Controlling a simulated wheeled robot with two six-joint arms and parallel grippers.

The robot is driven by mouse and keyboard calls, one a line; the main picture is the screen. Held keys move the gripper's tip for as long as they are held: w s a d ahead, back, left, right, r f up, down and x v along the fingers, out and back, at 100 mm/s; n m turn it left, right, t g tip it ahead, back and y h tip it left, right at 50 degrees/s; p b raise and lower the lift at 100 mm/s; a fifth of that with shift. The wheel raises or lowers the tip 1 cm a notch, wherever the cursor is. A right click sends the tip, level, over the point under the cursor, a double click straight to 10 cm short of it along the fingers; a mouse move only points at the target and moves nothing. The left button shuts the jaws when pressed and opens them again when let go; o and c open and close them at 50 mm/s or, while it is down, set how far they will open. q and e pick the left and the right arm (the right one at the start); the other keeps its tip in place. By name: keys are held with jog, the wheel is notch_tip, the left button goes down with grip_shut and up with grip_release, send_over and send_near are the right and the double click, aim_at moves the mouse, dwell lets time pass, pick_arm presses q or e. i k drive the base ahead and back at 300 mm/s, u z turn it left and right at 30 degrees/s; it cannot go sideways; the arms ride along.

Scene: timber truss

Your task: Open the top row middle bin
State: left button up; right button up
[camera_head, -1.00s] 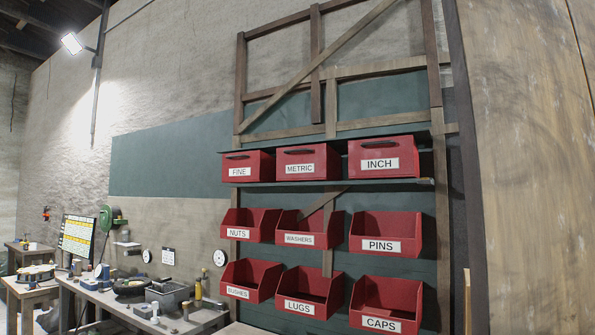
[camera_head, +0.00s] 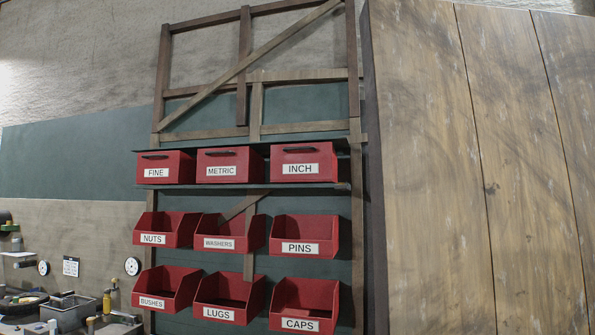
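The top row middle bin (camera_head: 228,160) is red, with a dark handle slot near its top edge and a white label reading METRIC. It sits on a dark shelf (camera_head: 240,186) on the timber rack, between the FINE bin (camera_head: 166,167) on its left and the INCH bin (camera_head: 300,159) on its right. The three top bins look closed at the front. Neither of my grippers shows in the head view.
Open-fronted red bins hang below in two rows, including WASHERS (camera_head: 228,231) and LUGS (camera_head: 229,289). A large wooden panel (camera_head: 470,170) fills the right side. A workbench with a grey tray (camera_head: 70,312) and small items is at lower left.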

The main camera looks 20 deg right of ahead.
aim_at(243, 165)
jog(key=u, duration=0.5)
jog(key=i, duration=2.25)
jog(key=z, duration=0.35)
